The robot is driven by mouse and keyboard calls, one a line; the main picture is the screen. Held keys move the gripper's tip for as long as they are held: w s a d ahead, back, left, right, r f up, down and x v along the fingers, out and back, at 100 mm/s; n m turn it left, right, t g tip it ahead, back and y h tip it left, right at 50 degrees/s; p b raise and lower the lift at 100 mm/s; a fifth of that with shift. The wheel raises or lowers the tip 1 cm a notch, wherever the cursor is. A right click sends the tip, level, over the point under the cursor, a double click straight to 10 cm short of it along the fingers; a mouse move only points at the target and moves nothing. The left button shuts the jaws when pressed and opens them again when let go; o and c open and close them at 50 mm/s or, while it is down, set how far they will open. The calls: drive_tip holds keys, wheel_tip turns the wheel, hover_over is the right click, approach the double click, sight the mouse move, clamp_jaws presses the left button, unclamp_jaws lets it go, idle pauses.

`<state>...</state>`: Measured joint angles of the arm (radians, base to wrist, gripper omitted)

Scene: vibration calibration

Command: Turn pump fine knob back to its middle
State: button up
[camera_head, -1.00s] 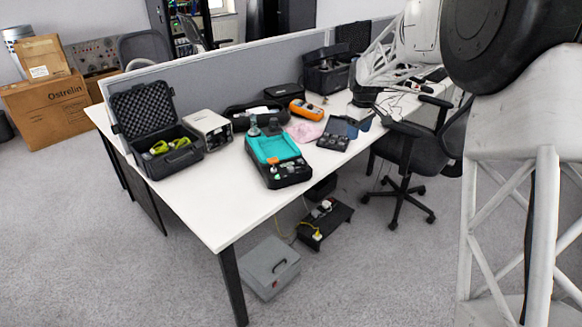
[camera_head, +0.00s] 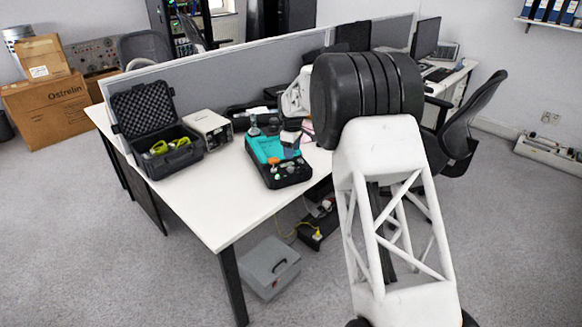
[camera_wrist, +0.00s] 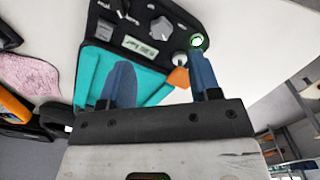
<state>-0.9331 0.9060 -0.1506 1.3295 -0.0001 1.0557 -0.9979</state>
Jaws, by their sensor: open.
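The pump, a teal and black unit (camera_head: 268,148), sits on the white table in the head view. In the wrist view its teal body (camera_wrist: 92,70) and black control end show upside down. A grey knob (camera_wrist: 160,28) stands on the black panel near a small display (camera_wrist: 140,48); other knobs sit nearby. I cannot tell which is the fine knob. My gripper (camera_wrist: 160,60) is open, its two blue fingers apart above the pump, with nothing held. One finger overlaps the teal body, the other is near a green-lit round button (camera_wrist: 196,41). An orange part (camera_wrist: 178,77) shows between the fingers.
An open black case (camera_head: 176,150) and a beige box (camera_head: 209,128) stand left of the pump. A pink cloth (camera_wrist: 28,72) and an orange device (camera_wrist: 14,108) lie beside it. The table's front left (camera_head: 215,205) is clear. A grey divider runs behind.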

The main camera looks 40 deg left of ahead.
sight(291, 168)
drive_tip(key=shift+s+a+f, duration=0.1)
drive_tip(key=shift+a+f, duration=0.05)
drive_tip(key=shift+a, duration=0.05)
idle(0.3)
drive_tip(key=shift+f, duration=3.9)
drive_tip(key=shift+c, duration=0.5)
drive_tip(key=c, duration=0.8)
